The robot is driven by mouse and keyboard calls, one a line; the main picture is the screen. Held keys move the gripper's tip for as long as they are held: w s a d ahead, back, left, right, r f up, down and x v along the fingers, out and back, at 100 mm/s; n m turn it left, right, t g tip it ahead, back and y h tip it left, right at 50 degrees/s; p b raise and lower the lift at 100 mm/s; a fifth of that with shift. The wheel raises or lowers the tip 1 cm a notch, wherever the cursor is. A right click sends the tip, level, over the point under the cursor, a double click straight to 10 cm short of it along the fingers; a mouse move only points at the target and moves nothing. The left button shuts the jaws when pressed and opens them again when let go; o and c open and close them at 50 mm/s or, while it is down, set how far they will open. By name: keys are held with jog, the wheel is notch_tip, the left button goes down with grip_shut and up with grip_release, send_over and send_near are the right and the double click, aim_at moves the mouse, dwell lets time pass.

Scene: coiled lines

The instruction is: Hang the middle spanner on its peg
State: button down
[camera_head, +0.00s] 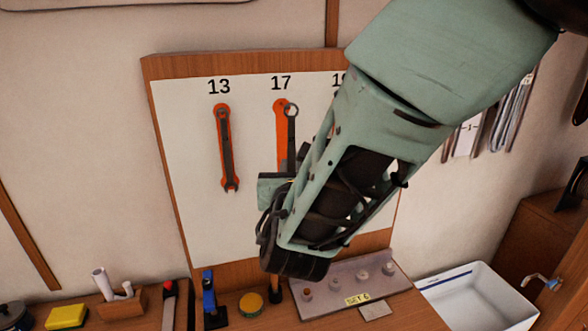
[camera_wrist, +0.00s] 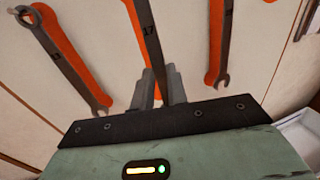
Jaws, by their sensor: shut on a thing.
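The middle spanner, dark and marked 17 (camera_wrist: 149,35), stands roughly upright between the fingers of my gripper (camera_wrist: 158,88), which is shut on its lower part. In the head view its ring end (camera_head: 292,111) shows just right of the top of the orange outline (camera_head: 280,125) under the label 17. My gripper (camera_head: 286,174) is in front of the board's lower middle, and my arm hides part of the board. I cannot tell whether the ring is around the middle peg or only in front of it.
The 13 spanner (camera_head: 226,150) hangs on its orange outline at left. A third spanner (camera_wrist: 227,40) shows at right in the wrist view, mostly hidden in the head view. Below are a grey tray (camera_head: 340,290), a blue-handled tool (camera_head: 209,296) and a white basin (camera_head: 480,300).

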jog(key=shift+w+a+p, duration=0.2)
jog(key=shift+w+p, duration=0.1)
jog(key=shift+w, duration=0.45)
jog(key=shift+w+a+p, duration=0.2)
jog(key=shift+w+p, duration=0.1)
jog(key=shift+w, duration=0.4)
jog(key=shift+w+a+f+b, duration=0.15)
jog(key=shift+w+f+b, duration=0.2)
jog(key=shift+w+b, duration=0.3)
jog(key=shift+r, duration=0.1)
jog(key=c, duration=1.3)
grip_release()
jog(key=shift+b, duration=0.3)
